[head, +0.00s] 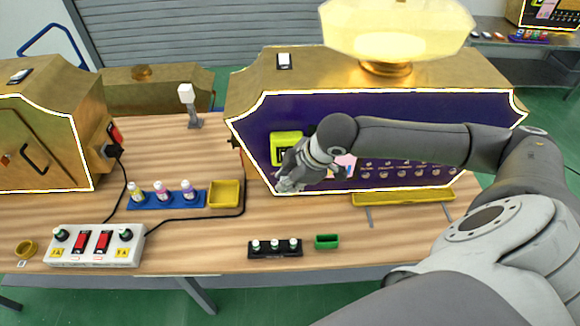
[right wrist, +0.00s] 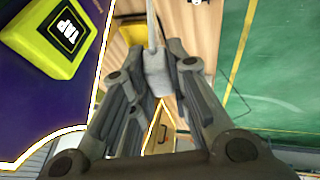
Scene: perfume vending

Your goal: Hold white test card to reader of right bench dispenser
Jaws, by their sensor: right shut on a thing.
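The right bench dispenser (head: 258,118) has a gold housing and a dark purple front with rows of round buttons. Its yellow-green reader (head: 286,142) is at the front's left side, partly covered by my right gripper (head: 284,186). In the right wrist view, the reader (right wrist: 62,38) shows "TAP" at the upper left. There the right gripper (right wrist: 157,70) is shut on a thin pale piece seen edge-on, apparently the white test card (right wrist: 152,25). The piece is right of the reader, with a visible gap between them in this view. The card is not clear in the head view. My left gripper is out of view.
A yellow tray (head: 224,194), a blue rack of small bottles (head: 165,199), a black rack (head: 275,249) and a green box (head: 327,242) stand on the wooden bench (head: 200,248). A white switch box (head: 95,245) is at front left. Another gold dispenser (head: 40,140) stands left.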

